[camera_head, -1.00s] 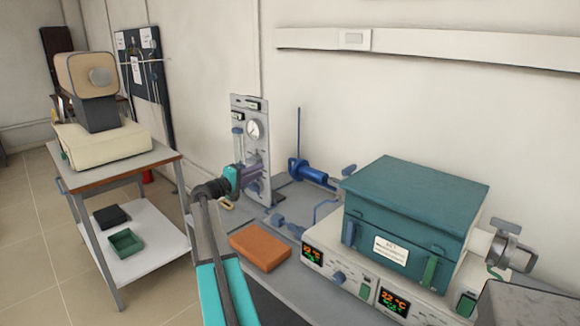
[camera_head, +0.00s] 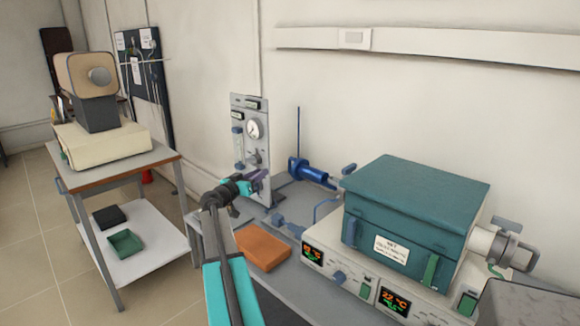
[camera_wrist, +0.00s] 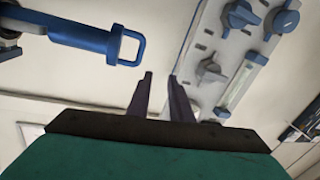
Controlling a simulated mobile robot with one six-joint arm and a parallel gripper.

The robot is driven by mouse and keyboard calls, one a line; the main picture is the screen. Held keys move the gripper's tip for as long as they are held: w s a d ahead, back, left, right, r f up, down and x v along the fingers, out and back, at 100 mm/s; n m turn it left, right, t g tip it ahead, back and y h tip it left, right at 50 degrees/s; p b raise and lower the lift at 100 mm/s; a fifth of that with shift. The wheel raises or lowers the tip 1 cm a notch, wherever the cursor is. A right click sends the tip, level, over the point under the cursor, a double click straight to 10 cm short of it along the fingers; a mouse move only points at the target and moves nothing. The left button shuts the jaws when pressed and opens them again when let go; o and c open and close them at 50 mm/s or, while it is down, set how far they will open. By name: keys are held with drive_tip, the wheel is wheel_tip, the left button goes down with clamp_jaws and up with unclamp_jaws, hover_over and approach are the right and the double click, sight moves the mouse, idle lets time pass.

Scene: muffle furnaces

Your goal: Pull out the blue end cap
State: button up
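The blue end cap (camera_head: 317,175) is fitted at the left end of the tube line, left of the teal furnace. In the wrist view the blue end cap (camera_wrist: 88,38) shows at upper left, with a blue loop handle on its right end. My gripper (camera_head: 263,177) is left of the cap, in front of the gauge panel. In the wrist view its two dark purple fingers (camera_wrist: 160,77) stand apart with nothing between them. They are below and to the right of the loop handle and do not touch it.
The grey panel (camera_head: 265,105) with gauge and knobs stands close behind my gripper. An orange block (camera_head: 262,248) lies on the bench. A thin blue rod (camera_head: 299,132) rises beside the cap. The teal furnace (camera_head: 415,205) stands to the right.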

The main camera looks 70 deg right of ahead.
sight(289, 165)
drive_tip(key=s+m+b, duration=0.1)
drive_tip(key=s+m, duration=0.1)
drive_tip(key=s, duration=0.3)
drive_tip(key=shift+f, duration=0.15)
drive_tip(key=shift+s+d, duration=0.1)
drive_tip(key=d+p, duration=0.1)
drive_tip(key=d, duration=0.2)
drive_tip(key=s+d+p, duration=0.1)
drive_tip(key=d, duration=0.3)
drive_tip(key=d+p, duration=0.1)
drive_tip(key=d, duration=0.3)
drive_tip(key=shift+s+d, duration=0.1)
drive_tip(key=shift+s, duration=0.15)
drive_tip(key=shift+s+d+p, duration=0.15)
drive_tip(key=shift+d+p, duration=0.4)
drive_tip(key=shift+d, duration=0.55)
clamp_jaws()
